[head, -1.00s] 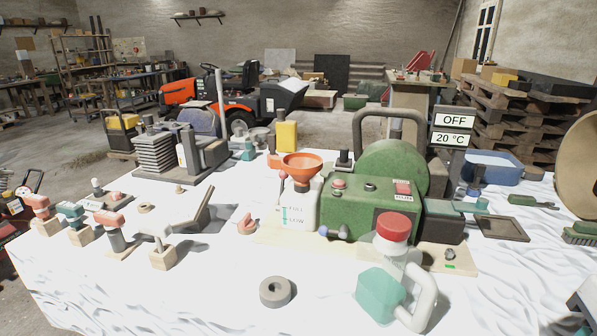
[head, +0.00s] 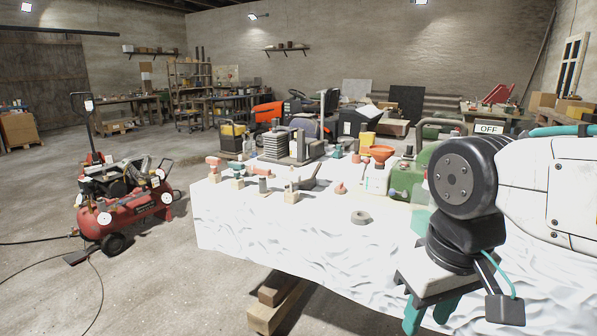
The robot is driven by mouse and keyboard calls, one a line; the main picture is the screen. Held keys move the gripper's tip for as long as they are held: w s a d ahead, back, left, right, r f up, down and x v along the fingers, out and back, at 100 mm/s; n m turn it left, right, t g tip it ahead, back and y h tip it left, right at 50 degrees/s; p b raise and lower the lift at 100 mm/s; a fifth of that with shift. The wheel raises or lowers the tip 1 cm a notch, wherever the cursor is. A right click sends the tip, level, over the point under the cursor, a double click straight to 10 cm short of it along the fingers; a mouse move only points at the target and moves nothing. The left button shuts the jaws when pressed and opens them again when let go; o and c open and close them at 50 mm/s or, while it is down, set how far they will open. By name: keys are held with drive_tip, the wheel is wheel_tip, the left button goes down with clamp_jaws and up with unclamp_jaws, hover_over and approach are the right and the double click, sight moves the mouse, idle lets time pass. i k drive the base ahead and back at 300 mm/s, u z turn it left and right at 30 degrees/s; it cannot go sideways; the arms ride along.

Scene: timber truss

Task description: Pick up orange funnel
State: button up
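The orange funnel (head: 378,152) sits upright on top of a white container (head: 375,180) on the cloth-covered table, beside a green machine (head: 408,178). My gripper (head: 430,315) hangs at the lower right in front of the table. Its teal fingers point down and stand apart, with nothing seen between them. The gripper is well nearer to the camera than the funnel and not touching it. My arm hides much of the right side of the table.
The white-covered table (head: 300,240) holds several tools on wooden blocks, a dark ring (head: 361,217) and a stack of grey plates (head: 277,145). A red compressor (head: 125,205) stands on the floor at left. Wooden beams (head: 275,300) lie below the table. Floor space is open at left.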

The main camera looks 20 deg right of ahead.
sight(381, 153)
drive_tip(key=z, duration=1.6)
drive_tip(key=k, duration=0.1)
drive_tip(key=u, duration=2.5)
drive_tip(key=i, duration=1.35)
drive_tip(key=z, duration=0.8)
drive_tip(key=i, duration=0.75)
drive_tip(key=z, duration=1.2)
drive_tip(key=i, duration=0.5)
drive_tip(key=z, duration=0.4)
